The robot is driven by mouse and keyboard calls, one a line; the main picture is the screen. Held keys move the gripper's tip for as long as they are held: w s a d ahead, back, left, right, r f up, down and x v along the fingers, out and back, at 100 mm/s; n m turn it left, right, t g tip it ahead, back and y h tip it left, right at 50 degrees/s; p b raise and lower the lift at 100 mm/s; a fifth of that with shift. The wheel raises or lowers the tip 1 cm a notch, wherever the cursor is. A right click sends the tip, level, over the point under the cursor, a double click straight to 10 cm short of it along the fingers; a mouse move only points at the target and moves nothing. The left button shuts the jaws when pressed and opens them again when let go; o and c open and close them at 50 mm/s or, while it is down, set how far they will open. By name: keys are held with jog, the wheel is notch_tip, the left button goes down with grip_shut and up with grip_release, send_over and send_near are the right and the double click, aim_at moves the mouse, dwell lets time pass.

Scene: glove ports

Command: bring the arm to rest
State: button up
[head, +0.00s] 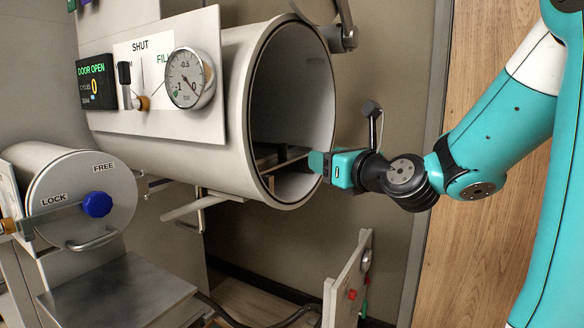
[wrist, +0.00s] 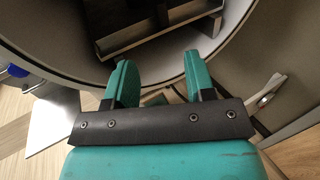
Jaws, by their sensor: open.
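My gripper shows in the wrist view (wrist: 158,82), with its two teal fingers apart and nothing between them. It points at the open mouth of a large round port (wrist: 72,68). In the head view my teal arm reaches in from the right, and my gripper (head: 318,162) is at the right side of the port's rim (head: 262,180). The fingertips are hard to make out there. Inside the port is a metal tray or rail (wrist: 150,38), which lies beyond the fingertips.
A gauge (head: 187,78) and a display reading DOOR OPEN (head: 96,82) sit left of the port. A smaller round door (head: 85,205) with a blue knob (head: 97,204) is lower left, above a metal shelf (head: 115,295). A panel with a red knob (head: 350,285) stands below my gripper.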

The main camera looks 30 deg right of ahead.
jog(key=s+a+f+n+g+y+p, duration=0.1)
jog(key=s+a+n+g+y+p, duration=0.25)
jog(key=a+n, duration=0.6)
jog(key=s+a+f+n+g+y+p, duration=0.1)
jog(key=s+a+n+g+y+p, duration=0.15)
jog(key=a+n+g, duration=0.5)
jog(key=s+a+n+g+h+p, duration=0.1)
jog(key=s+a+n+g+p, duration=0.1)
jog(key=s+n, duration=0.6)
jog(key=s+a+n+g+h+p, duration=0.1)
jog(key=s+n+g, duration=0.4)
jog(key=n, duration=1.3)
jog(key=s+a+f+p, duration=0.1)
jog(key=s+a, duration=0.1)
jog(key=shift+s+a+p, duration=0.3)
jog(key=shift+s+p, duration=0.05)
jog(key=shift+p, duration=0.05)
jog(key=shift+c, duration=0.7)
